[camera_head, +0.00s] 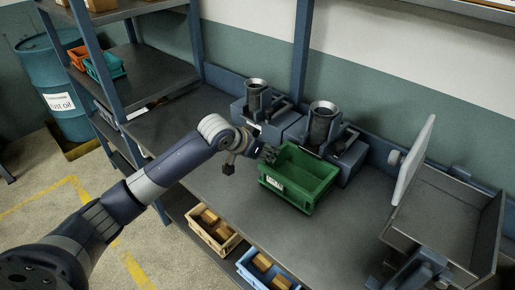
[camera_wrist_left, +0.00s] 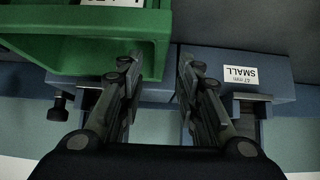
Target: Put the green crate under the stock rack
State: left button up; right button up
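The green crate (camera_head: 298,178) stands upright on the grey workbench, with a white label on its front. It looks empty. My left gripper (camera_head: 262,152) is at the crate's left back corner. In the left wrist view, the green crate (camera_wrist_left: 95,47) fills the upper left. The fingers of my left gripper (camera_wrist_left: 160,62) are apart there, and the crate's side edge lies between them in the picture. I cannot tell if they touch it. A shelf rack (camera_head: 150,75) stands at the left; no label shows whether it is the stock rack. My right gripper is not in view.
Two grey fixtures with cylinders (camera_head: 324,122) (camera_head: 257,96) stand behind the crate; one block is labelled SMALL (camera_wrist_left: 240,75). A metal tray (camera_head: 450,215) and pale panel (camera_head: 414,160) are right. Crates with blocks (camera_head: 213,230) (camera_head: 266,270) sit below the bench front. Bench front is clear.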

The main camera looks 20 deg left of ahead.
pick_arm(q)
jog(key=v, duration=0.5)
jog(key=shift+s+r, duration=0.15)
jog(key=shift+r, duration=0.05)
jog(key=shift+f, duration=0.1)
